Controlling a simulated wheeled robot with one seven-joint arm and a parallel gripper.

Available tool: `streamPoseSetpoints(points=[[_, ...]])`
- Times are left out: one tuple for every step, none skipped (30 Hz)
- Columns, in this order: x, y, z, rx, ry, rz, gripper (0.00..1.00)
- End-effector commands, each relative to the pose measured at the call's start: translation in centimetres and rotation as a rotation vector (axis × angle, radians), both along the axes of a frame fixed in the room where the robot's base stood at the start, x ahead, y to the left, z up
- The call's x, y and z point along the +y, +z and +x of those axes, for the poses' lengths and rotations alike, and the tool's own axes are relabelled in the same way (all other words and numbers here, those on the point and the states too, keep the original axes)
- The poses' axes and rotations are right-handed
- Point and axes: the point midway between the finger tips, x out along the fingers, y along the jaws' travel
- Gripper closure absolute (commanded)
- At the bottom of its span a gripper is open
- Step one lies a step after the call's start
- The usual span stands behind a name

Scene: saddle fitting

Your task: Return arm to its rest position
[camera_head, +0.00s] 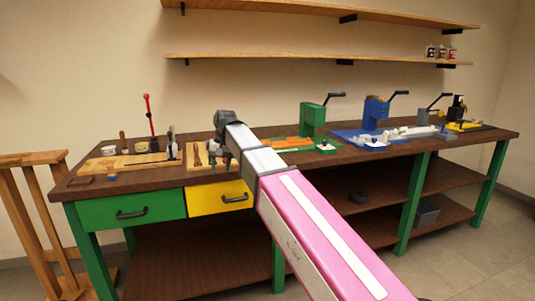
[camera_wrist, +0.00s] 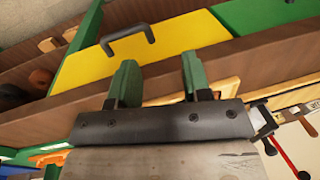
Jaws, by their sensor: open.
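My pink and white arm reaches from the lower right of the head view up to the workbench (camera_head: 345,157). My gripper shows in the wrist view (camera_wrist: 155,82) as two green fingers set apart on a dark mount. The fingers are open with nothing between them. Behind the fingertips are the bench's brown front edge and the yellow drawer (camera_wrist: 135,48) with its dark handle. In the head view the wrist end is over the bench near the yellow drawer (camera_head: 222,198), and the fingers cannot be made out there.
A green drawer (camera_head: 130,210) is left of the yellow one. A tool board (camera_head: 125,161) and an upright red-handled lever (camera_head: 149,115) stand at the bench's left. Green (camera_head: 312,119) and blue (camera_head: 376,113) presses stand to the right. Two wall shelves hang above. A wooden stand (camera_head: 40,215) is far left.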

Motion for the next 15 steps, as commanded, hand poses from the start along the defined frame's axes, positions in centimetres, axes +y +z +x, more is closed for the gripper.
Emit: streamPoseSetpoints(points=[[-1.6,-1.7,-0.1,0.001,-0.013,-0.005,0.56],[-2.4,-2.7,0.0,0.001,-0.019,-0.009,0.56],[-3.8,-4.2,0.1,-0.001,-0.030,-0.013,0.56],[-4.8,-5.4,0.1,-0.001,-0.038,-0.017,0.56],[-6.0,-6.6,0.1,-0.002,-0.047,-0.020,0.56],[-7.4,-8.3,0.1,-0.003,-0.058,-0.027,0.56],[-8.6,-9.4,0.1,-0.006,-0.066,-0.031,0.56],[-9.7,-10.6,0.0,-0.006,-0.075,-0.036,0.56],[-11.1,-12.0,-0.2,-0.008,-0.085,-0.040,0.56],[-12.2,-13.2,-0.3,-0.008,-0.092,-0.044,0.56],[-13.3,-14.2,-0.5,-0.010,-0.100,-0.049,0.56],[-14.8,-15.7,-0.8,-0.010,-0.110,-0.055,0.56],[-15.8,-16.7,-1.1,-0.012,-0.117,-0.060,0.56],[-16.9,-17.8,-1.4,-0.012,-0.124,-0.065,0.56],[-18.3,-19.1,-1.8,-0.014,-0.132,-0.069,0.56]])
